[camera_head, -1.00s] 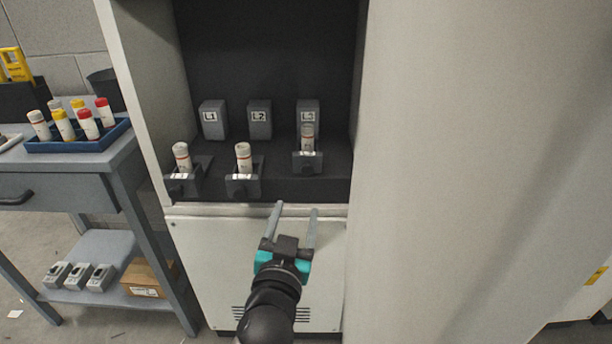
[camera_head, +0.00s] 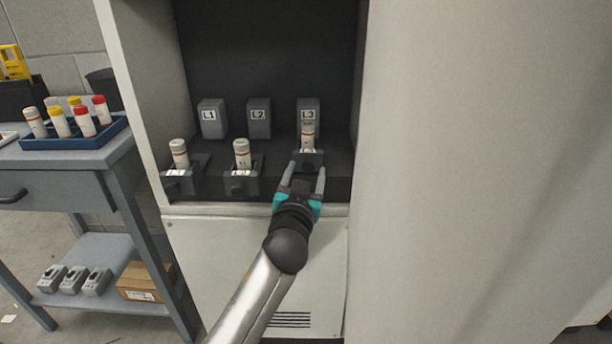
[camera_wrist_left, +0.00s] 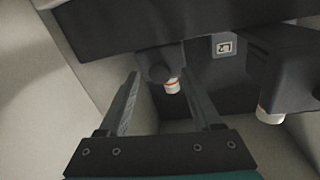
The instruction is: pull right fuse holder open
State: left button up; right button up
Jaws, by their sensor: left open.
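The right fuse holder (camera_head: 313,157) is a dark grey drawer in front of the block marked L3 (camera_head: 308,104). It sits further back than the other two, and a white fuse with a red band (camera_head: 308,133) stands upright in it. My left gripper (camera_head: 307,166) is open, its two fingers on either side of the holder's front. In the left wrist view, the holder's dark handle (camera_wrist_left: 160,66) shows between the open fingers (camera_wrist_left: 165,95), with a fuse end below it. I cannot tell whether the fingers touch it. My right gripper is not in view.
The left holder (camera_head: 180,182) and middle holder (camera_head: 241,186) stand pulled out, each with a fuse. The cabinet's side wall (camera_head: 142,90) and a large pale panel (camera_head: 450,170) flank the opening. A cart at left bears a blue tray (camera_head: 75,142) of fuses.

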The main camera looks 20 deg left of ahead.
pick_arm(q)
jog(key=shift+w, duration=0.15)
grip_shut()
dwell(0.5)
dwell(0.9)
